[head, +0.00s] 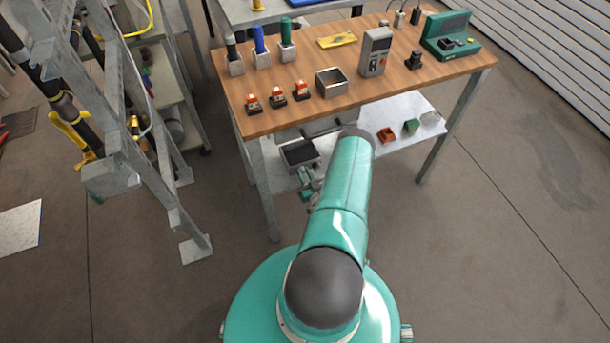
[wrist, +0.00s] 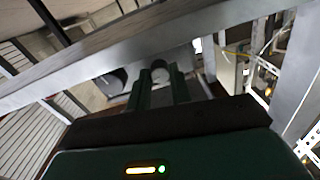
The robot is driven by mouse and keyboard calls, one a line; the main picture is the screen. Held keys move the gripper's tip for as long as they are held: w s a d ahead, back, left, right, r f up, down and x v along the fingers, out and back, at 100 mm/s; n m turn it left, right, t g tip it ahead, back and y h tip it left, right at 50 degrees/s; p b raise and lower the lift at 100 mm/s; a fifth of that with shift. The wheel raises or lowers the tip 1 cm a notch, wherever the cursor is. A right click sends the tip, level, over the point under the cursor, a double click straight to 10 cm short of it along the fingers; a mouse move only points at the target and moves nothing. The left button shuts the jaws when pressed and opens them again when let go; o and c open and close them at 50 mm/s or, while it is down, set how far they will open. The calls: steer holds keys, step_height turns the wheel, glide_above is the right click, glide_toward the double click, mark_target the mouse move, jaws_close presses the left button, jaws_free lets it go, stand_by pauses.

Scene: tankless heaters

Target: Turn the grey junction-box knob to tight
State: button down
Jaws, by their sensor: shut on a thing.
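In the wrist view, the two dark green fingers of my gripper (wrist: 160,84) are closed around a small round grey knob (wrist: 160,73), which shows between their tips. The fingers hide most of its sides, and I cannot read its turn or any marking. A grey rounded part (wrist: 112,82) sits just left of the fingers.
The wooden workbench (head: 440,72) holds several tools and small devices. Its lower shelf (head: 370,150) carries a dark-lined tray (head: 299,154) and small coloured parts. The bench's metal rail (wrist: 110,55) crosses close beyond my fingers. A metal frame (head: 130,130) stands at left. The right floor is clear.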

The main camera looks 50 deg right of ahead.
steer(key=m, duration=1.6)
steer(key=shift+m+h, duration=0.3)
steer(key=m, duration=0.5)
steer(key=shift+m, duration=0.3)
steer(key=c, duration=1.3)
jaws_free()
steer(key=shift+a, duration=0.1)
steer(key=shift+o, duration=0.2)
steer(key=shift+f, duration=0.1)
